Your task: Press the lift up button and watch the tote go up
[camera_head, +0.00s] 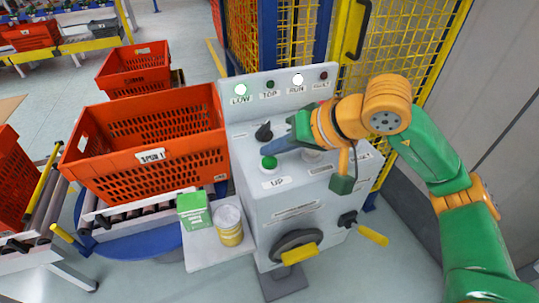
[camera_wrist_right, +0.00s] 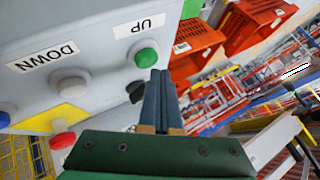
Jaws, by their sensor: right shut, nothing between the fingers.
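The green UP button (camera_head: 269,162) is on the sloped top of the grey control box (camera_head: 290,197), above its UP label. In the wrist view the green button (camera_wrist_right: 147,57) is just beyond my right fingertips (camera_wrist_right: 160,73). My right gripper (camera_head: 268,149) is shut and empty, its dark blue fingers reaching left over the box top. The tips are very close to the button; I cannot tell whether they touch it. The orange tote (camera_head: 195,109) sits on the roller lift left of the box. My left gripper is out of view.
A black selector knob (camera_head: 263,131) stands just behind the fingers. The RUN lamp (camera_head: 298,79) glows white. A DOWN button (camera_wrist_right: 69,82) and a red button (camera_wrist_right: 63,140) are nearby. A green carton (camera_head: 193,211) and yellow-white can (camera_head: 229,226) stand on a shelf at left.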

